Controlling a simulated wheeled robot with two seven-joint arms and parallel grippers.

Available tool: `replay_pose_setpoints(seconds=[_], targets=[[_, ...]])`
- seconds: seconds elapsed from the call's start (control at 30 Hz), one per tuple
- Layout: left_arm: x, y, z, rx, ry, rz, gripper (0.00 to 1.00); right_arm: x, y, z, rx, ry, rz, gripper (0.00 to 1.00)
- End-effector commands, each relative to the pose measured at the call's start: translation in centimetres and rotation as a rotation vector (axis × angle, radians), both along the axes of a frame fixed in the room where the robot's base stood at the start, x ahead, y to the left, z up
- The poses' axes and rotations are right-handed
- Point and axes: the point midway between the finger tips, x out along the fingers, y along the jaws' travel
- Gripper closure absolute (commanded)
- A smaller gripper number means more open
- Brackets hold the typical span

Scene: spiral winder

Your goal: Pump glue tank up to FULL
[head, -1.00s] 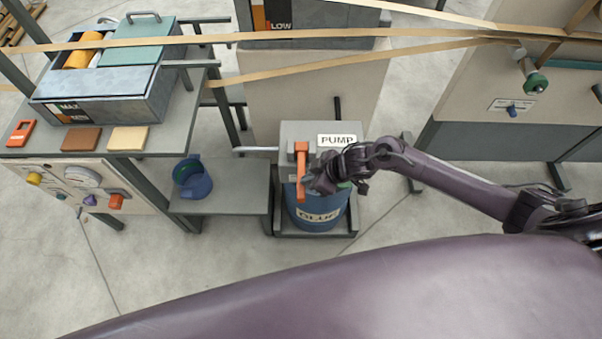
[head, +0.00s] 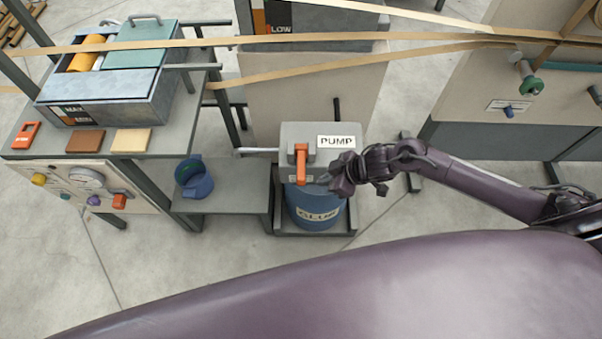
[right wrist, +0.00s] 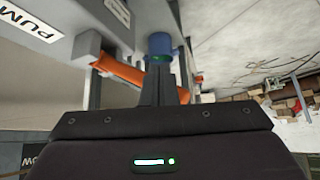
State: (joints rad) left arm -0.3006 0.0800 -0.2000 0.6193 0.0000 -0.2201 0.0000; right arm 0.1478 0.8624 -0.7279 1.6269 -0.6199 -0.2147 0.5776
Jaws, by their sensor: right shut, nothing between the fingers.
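The grey pump box (head: 326,141) with its PUMP label stands above a blue glue drum (head: 318,214). Its orange lever (head: 301,166) hangs on the front, its lower end near the drum top; the lever also shows in the right wrist view (right wrist: 122,70), left of my fingers. My right gripper (head: 334,181) is shut and empty, just right of the lever and apart from it. Its fingers also show in the right wrist view (right wrist: 158,88). The glue tank (head: 102,96), with a MAX mark and a yellow roller, stands at upper left; its level is too small to read. My left gripper is out of view.
A blue pot (head: 197,184) stands on the low grey stand (head: 235,190) left of the pump. A panel with knobs (head: 90,188) is below the tank's table. Tan strips (head: 340,67) cross above. Floor right of the drum is clear.

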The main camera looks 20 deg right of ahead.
Motion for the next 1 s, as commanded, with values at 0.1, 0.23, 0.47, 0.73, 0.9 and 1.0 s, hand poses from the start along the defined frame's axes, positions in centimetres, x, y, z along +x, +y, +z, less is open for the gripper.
replay_pose_setpoints(seconds=[0.1, 0.23, 0.47, 0.73, 0.9, 1.0], targets=[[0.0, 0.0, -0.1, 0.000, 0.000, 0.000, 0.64, -0.9, -1.3, 1.7, -0.003, 0.000, 0.002, 1.00], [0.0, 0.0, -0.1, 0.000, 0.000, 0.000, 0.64, -1.5, -2.2, 3.2, -0.004, 0.000, 0.001, 1.00], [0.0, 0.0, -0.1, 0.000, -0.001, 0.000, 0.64, -1.9, -2.7, 4.2, -0.001, 0.001, 0.001, 1.00], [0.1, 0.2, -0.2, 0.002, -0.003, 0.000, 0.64, -1.9, -2.6, 4.1, 0.003, 0.001, 0.000, 1.00], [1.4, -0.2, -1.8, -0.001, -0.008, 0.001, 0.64, -1.3, -1.8, 2.8, 0.072, 0.001, -0.001, 1.00], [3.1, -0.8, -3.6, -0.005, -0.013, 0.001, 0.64, -0.4, -0.8, 1.8, 0.177, -0.001, -0.003, 1.00]])
